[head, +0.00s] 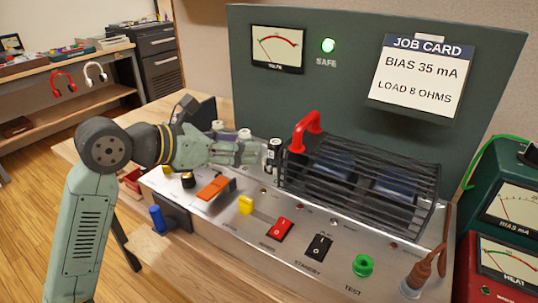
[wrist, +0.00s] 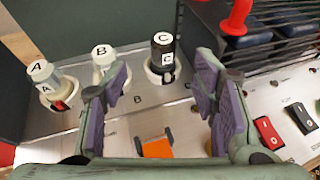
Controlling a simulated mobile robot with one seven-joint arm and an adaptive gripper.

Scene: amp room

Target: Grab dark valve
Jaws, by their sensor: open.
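The dark valve (wrist: 162,55) is a black upright tube with a white cap marked C, standing in a socket on the metal amp panel. In the head view the dark valve (head: 274,155) stands just left of the black cage, at the tips of my gripper (head: 258,154). In the wrist view my gripper (wrist: 162,82) is open and empty, its purple-padded fingers spread to either side, with the dark valve just beyond and between the tips. Two pale valves, A (wrist: 42,82) and B (wrist: 103,60), stand in sockets to its left.
The black cage (head: 365,185) with a red handle (head: 307,128) is close to the right of the dark valve. An orange switch (head: 213,188) and other switches line the panel below my gripper. A dark green back panel (head: 350,60) rises behind.

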